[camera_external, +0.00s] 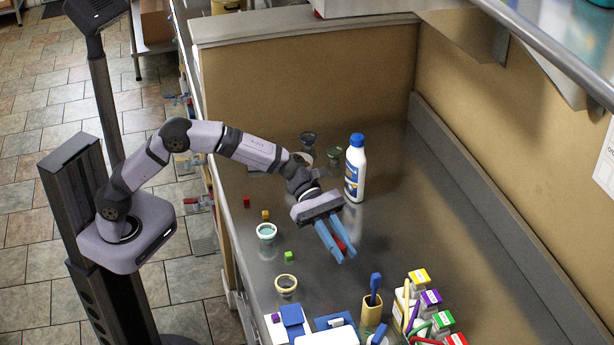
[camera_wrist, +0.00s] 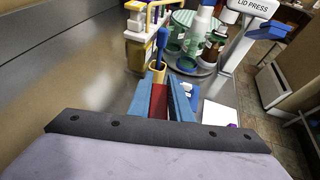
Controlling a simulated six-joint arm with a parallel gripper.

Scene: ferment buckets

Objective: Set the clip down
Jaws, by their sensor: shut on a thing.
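My gripper (camera_external: 345,257) has blue fingers and reaches down over the grey metal counter (camera_external: 402,225). The fingers are shut on the red clip (camera_external: 340,243), which shows as a red strip between them. In the wrist view the red clip (camera_wrist: 158,101) sits between the blue fingers of my gripper (camera_wrist: 160,80), and the fingers cover part of it. The frames do not clearly show whether the clip touches the counter.
A white bottle with a blue cap (camera_external: 355,170) stands behind my gripper. Two small open jars (camera_external: 266,232) (camera_external: 286,286) and a green cube (camera_external: 289,256) are to the left. A tan cup (camera_external: 372,312) and colour-lidded containers stand in front. The counter to the right is clear.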

